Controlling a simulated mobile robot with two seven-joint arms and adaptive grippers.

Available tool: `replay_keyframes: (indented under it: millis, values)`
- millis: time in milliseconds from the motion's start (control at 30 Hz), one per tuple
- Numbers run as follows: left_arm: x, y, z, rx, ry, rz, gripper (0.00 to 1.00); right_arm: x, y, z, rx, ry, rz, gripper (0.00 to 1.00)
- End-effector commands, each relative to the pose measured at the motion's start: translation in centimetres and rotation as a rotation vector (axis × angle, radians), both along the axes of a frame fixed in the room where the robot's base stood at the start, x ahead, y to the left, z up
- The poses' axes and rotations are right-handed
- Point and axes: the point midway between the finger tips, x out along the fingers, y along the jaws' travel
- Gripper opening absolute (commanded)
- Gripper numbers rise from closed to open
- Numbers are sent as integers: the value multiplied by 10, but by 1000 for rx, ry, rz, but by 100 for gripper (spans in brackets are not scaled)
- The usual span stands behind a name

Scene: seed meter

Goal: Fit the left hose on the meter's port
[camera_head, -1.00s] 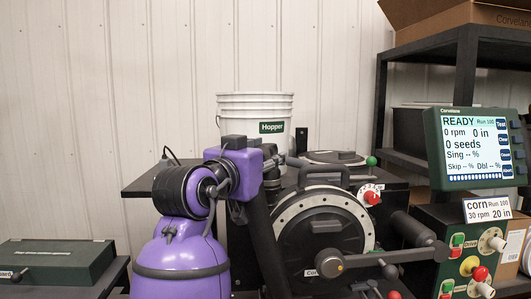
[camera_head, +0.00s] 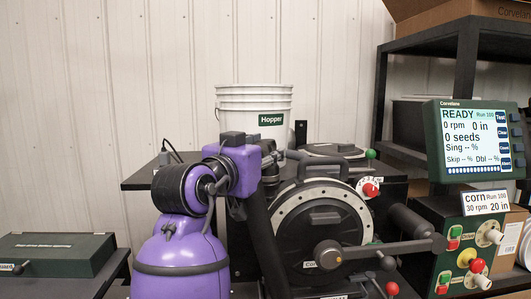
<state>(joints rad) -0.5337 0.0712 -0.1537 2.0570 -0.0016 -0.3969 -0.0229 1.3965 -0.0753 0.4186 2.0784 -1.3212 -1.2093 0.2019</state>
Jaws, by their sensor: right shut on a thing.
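The seed meter (camera_head: 322,222), a round dark housing with a pale dotted rim, a top handle and a crank, stands right of the middle. My purple arm rises at the lower left and bends right. My right gripper (camera_head: 279,160) is small and dark at its end, beside the meter's upper left edge. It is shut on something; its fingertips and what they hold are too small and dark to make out. A dark slanted length (camera_head: 264,245) runs down left of the meter; I cannot tell if it is a hose. The port cannot be made out. My left gripper is out of view.
A white hopper bucket (camera_head: 245,112) stands behind the meter. A crank arm (camera_head: 395,247) reaches right toward a control box (camera_head: 440,215) with buttons. A display (camera_head: 476,140) reads READY. A green case (camera_head: 55,254) lies at the left. My arm covers the area left of the meter.

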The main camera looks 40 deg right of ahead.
Motion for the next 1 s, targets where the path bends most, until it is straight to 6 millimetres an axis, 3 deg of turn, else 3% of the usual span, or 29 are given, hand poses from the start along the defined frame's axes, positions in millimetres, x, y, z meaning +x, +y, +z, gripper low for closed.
replay_keyframes:
  millis: [333, 1000]
  values:
    - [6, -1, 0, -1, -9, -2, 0, 0, 0, 0, -2, -1, 0, 3]
    - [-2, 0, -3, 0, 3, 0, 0, 0, 0, -10, -1, 0, 0, 3]
